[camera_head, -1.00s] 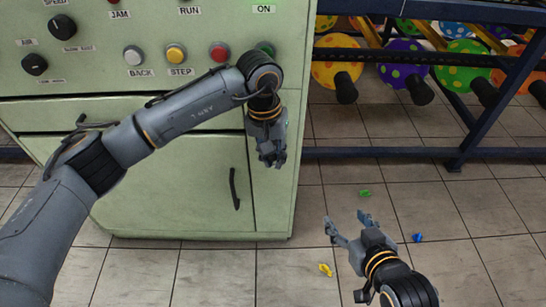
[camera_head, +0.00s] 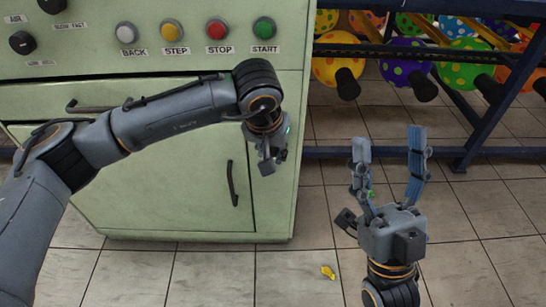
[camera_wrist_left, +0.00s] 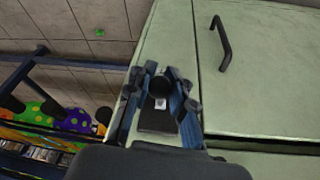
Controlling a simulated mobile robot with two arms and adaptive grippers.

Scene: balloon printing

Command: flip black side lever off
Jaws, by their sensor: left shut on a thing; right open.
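The black side lever shows in the left wrist view as a round black knob (camera_wrist_left: 160,87) above a dark plate (camera_wrist_left: 157,117) on the green machine's side. My left gripper's fingers (camera_wrist_left: 161,80) lie on both sides of the knob and are shut on it. In the head view my left gripper (camera_head: 268,160) points down at the right edge of the green machine (camera_head: 170,180), and the lever is hidden there. My right gripper (camera_head: 389,150) is open and empty, fingers pointing up, over the floor right of the machine.
The front panel carries white, yellow, red and green START (camera_head: 264,28) buttons. A dark rack (camera_head: 485,130) with dotted balloons (camera_head: 405,65) stands at the back right. A yellow scrap (camera_head: 328,271) lies on the tiled floor.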

